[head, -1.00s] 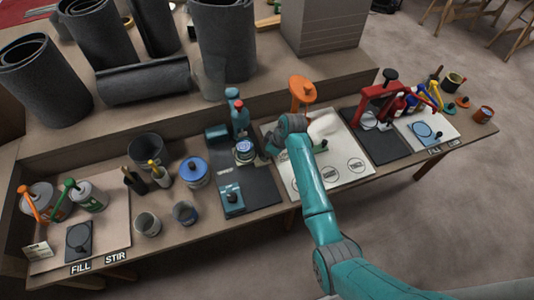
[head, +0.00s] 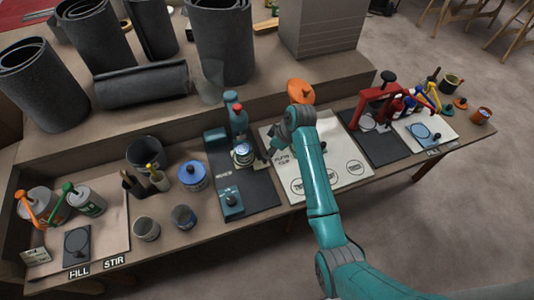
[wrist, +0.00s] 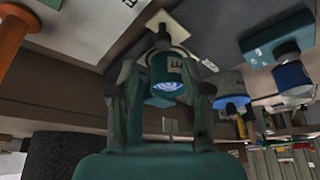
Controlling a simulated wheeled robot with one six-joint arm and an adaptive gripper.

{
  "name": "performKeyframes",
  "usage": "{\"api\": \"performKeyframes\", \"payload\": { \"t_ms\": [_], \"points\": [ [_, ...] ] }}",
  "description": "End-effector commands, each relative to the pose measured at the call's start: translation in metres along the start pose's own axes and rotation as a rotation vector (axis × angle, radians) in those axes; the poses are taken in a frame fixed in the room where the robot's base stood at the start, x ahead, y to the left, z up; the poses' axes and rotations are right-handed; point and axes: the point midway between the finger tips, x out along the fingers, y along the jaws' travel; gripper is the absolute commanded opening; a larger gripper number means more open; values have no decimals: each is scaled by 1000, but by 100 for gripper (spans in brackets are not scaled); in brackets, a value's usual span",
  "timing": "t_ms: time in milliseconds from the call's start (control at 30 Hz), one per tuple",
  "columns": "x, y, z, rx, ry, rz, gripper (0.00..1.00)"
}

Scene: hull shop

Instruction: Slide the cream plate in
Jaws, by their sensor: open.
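My gripper (head: 270,153) is beside the teal machine (head: 237,120), over the left part of the white mat (head: 345,180). In the wrist view my gripper (wrist: 166,78) is open, a finger on each side of a teal cylinder with a pale tag (wrist: 168,75). Contact cannot be told. What looks like the cream plate (wrist: 172,24) lies just beyond it, with a dark knob (wrist: 160,39) on it. My arm or gripper hides that plate in the head view.
A dark board (head: 262,190) bears the teal machine and a teal plate with a knob (head: 232,201). An orange-topped stand (head: 301,91) is behind my wrist. A red press (head: 380,95) stands right. A blue-lidded tin (head: 193,174) and several cups stand left.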

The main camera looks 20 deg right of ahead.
Motion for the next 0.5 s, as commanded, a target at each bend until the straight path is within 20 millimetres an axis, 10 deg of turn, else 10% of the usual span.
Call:
{"api": "performKeyframes", "payload": {
  "t_ms": [500],
  "points": [
    [-56,0,0,1,0,-1,48]
  ]
}}
